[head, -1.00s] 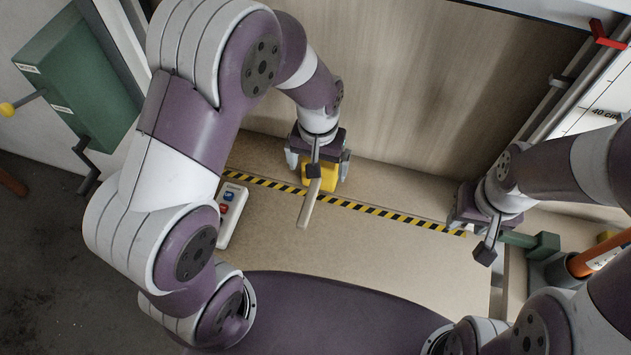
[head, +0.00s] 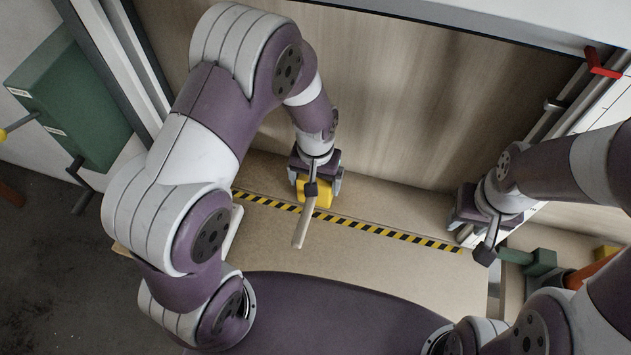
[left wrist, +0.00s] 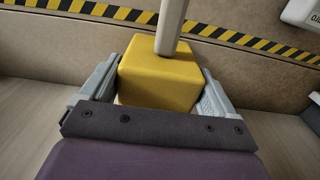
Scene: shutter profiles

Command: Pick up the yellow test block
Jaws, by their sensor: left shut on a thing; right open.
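The yellow test block (head: 316,193) is between the fingers of my left gripper (head: 317,186), near the striped tape at the middle of the board. In the left wrist view the block (left wrist: 158,78) fills the space between the two grey fingers of the left gripper (left wrist: 158,90), which are shut on its sides. A pale bar crosses in front of the block and hides part of it. I cannot tell whether the block touches the board. My right gripper (head: 478,215) is at the right, away from the block; its fingertips are mostly hidden.
Yellow-black striped tape (head: 390,234) runs across the tan board (head: 380,270). A pale wooden panel (head: 400,100) rises behind it. A green box (head: 70,100) is at the left. A green part (head: 540,262) and an orange cylinder (head: 595,268) are at the right.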

